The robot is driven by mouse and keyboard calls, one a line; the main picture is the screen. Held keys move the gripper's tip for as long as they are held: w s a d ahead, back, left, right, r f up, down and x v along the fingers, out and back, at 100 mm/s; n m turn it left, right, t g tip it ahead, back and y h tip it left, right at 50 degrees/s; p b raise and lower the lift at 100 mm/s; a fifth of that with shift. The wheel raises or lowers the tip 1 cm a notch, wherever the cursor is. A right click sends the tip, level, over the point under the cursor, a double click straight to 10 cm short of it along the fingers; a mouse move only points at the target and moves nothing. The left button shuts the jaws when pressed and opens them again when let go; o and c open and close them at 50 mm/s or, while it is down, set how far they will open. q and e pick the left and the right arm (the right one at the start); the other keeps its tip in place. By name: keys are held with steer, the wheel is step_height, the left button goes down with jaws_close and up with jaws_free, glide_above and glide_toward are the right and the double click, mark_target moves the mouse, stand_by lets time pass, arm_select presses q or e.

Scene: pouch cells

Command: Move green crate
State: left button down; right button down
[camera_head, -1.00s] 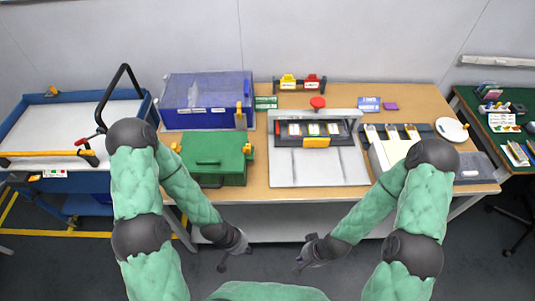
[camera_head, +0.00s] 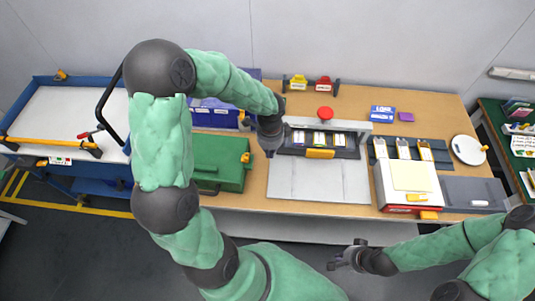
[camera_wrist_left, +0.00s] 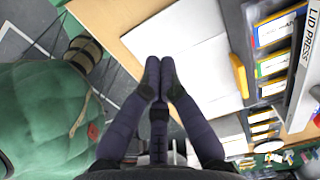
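The green crate (camera_head: 222,160) sits on the left part of the wooden table, in front of the blue bin. A yellow latch shows at its right side; my left arm hides its left part. My left gripper (camera_head: 270,145) is above the table just right of the crate, by the left edge of the lid press. In the left wrist view, its dark fingers (camera_wrist_left: 160,72) come together at the tips, with nothing seen between them. The crate cannot be made out there. My right gripper (camera_head: 340,262) is low, in front of the table; its finger opening is unclear.
The lid press (camera_head: 318,180) with its grey plate stands right of the crate. The blue bin (camera_head: 215,115) is behind, partly hidden. A white box (camera_head: 408,183) stands further right. A blue cart (camera_head: 70,120) with a white top is at the left.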

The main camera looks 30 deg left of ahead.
mark_target(225, 159)
arm_select(q)
step_height(225, 159, down, 10)
steer(key=b, duration=0.2)
steer(key=shift+s+r+b, duration=0.1)
steer(key=shift+r+b, duration=0.15)
steer(key=shift+b, duration=0.05)
steer(key=a, duration=0.1)
steer(key=s+a, duration=0.1)
steer(key=shift+s+a+r, duration=0.1)
steer(key=shift+s+a, duration=0.05)
steer(key=shift+a, duration=0.25)
steer(key=shift+s+a, duration=0.2)
steer(key=shift+a, duration=0.2)
steer(key=s+a+p, duration=0.1)
steer(key=a, duration=0.2)
steer(key=s+a+p, duration=0.2)
steer(key=a, duration=0.2)
steer(key=s+a+p, duration=0.2)
steer(key=a, duration=0.1)
steer(key=shift+s+a+r, duration=0.1)
steer(key=shift+a, duration=0.25)
steer(key=shift+s+a, duration=0.15)
steer(key=shift+a, duration=0.15)
steer(key=shift+d, duration=0.1)
